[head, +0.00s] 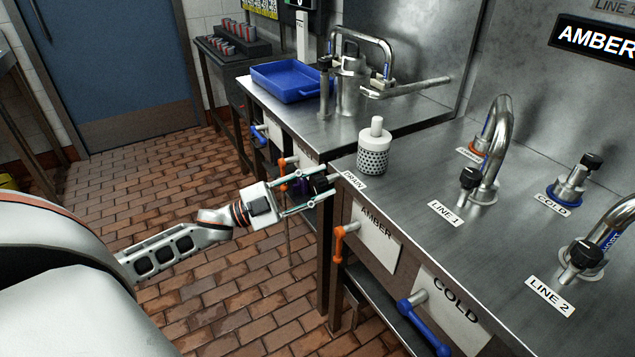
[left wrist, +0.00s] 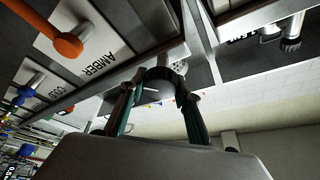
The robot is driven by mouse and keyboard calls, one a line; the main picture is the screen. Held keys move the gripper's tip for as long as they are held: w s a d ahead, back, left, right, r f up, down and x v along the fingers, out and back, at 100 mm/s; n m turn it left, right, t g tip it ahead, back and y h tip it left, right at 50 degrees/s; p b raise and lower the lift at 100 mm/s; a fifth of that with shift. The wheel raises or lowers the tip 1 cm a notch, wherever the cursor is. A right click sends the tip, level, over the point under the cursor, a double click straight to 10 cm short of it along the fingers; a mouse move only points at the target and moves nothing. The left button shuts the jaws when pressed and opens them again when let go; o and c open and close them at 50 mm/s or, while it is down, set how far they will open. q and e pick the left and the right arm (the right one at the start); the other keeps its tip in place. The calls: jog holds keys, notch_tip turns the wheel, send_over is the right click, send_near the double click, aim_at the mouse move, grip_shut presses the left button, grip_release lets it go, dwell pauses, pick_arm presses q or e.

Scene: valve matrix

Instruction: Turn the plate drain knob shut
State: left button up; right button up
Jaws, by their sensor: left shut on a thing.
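The drain knob (head: 319,184) is black and sits at the left front corner of the steel counter, beside the DRAIN label (head: 354,181). My left gripper (head: 322,190) reaches it from the left and is shut on it. In the left wrist view the dark round knob (left wrist: 160,77) shows between the two fingers of my left gripper (left wrist: 157,92). The fingers partly hide it, and I cannot tell how far it is turned. My right gripper is not in view.
An orange lever (head: 342,240) and a blue lever (head: 420,325) stick out of the counter front, right of my left gripper. A white perforated canister (head: 373,155) stands on the counter behind it. A blue tray (head: 287,80) lies farther back. The tiled floor at left is clear.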

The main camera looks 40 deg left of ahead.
pick_arm(q)
jog(key=m, duration=0.1)
jog(key=m+g, duration=0.1)
jog(key=m, duration=0.1)
jog(key=shift+r+m+g+h, duration=0.1)
jog(key=shift+m+g+h, duration=0.2)
jog(key=shift+m+g+p, duration=0.4)
jog(key=shift+m+p, duration=0.1)
jog(key=shift+m, duration=0.4)
jog(key=shift+d+m+g, duration=0.1)
jog(key=shift+m+g, duration=0.2)
jog(key=shift+m, duration=0.6)
jog(key=shift+m+g+y+p, duration=0.45)
jog(key=shift+m+p, duration=0.2)
jog(key=shift+m, duration=0.75)
jog(key=shift+f, duration=0.2)
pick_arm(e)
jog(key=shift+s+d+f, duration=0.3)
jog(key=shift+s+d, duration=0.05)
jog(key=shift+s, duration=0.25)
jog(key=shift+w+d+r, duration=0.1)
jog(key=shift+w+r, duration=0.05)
pick_arm(q)
jog(key=o, duration=1.1)
jog(key=shift+o, duration=0.2)
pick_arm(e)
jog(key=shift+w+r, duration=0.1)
